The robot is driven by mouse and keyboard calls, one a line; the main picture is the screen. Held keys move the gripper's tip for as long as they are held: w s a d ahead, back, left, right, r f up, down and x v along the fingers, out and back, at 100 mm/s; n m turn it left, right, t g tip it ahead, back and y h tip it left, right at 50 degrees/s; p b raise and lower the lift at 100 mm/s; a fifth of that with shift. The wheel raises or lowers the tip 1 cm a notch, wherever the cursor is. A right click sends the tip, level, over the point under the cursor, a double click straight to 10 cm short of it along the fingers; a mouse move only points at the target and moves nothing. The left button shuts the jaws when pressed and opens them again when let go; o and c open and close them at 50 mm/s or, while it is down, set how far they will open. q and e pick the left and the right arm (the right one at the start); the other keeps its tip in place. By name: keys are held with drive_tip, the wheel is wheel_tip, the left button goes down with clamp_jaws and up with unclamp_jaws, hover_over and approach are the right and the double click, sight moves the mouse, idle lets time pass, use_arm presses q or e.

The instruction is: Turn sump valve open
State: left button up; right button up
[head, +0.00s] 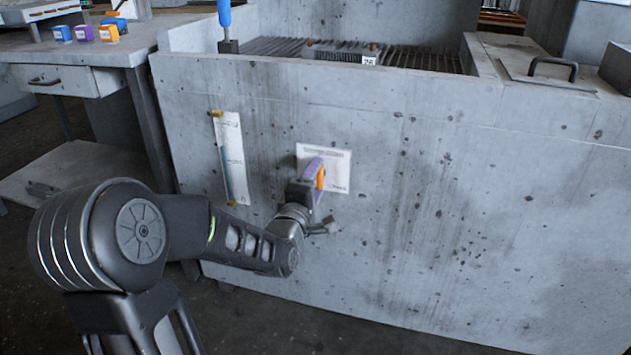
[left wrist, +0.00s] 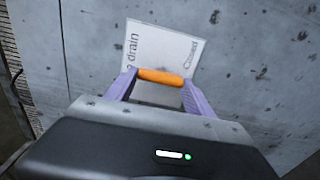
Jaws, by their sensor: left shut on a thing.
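The sump valve's orange handle (head: 320,178) is at the front wall of the grey concrete tank, in front of a white label plate (head: 340,170). In the left wrist view the orange handle (left wrist: 161,77) lies crosswise between the purple fingers of my left gripper (left wrist: 158,86). The gripper is shut on it. The plate (left wrist: 160,50) behind it reads "drain" and "Closed" in part. In the head view my left gripper (head: 315,180) covers most of the valve, so its body is hidden. My right gripper is not in view.
A white gauge strip (head: 231,160) with a blue column is on the tank wall (head: 440,210) left of the valve. A workbench (head: 80,50) with small orange and purple boxes stands at the left. A blue-handled tool (head: 224,15) stands at the tank's rim. The wall right of the valve is clear.

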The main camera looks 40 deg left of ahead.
use_arm(q)
drive_tip(key=o, duration=1.4)
drive_tip(key=shift+b+v, duration=2.15)
drive_tip(key=shift+v, duration=1.7)
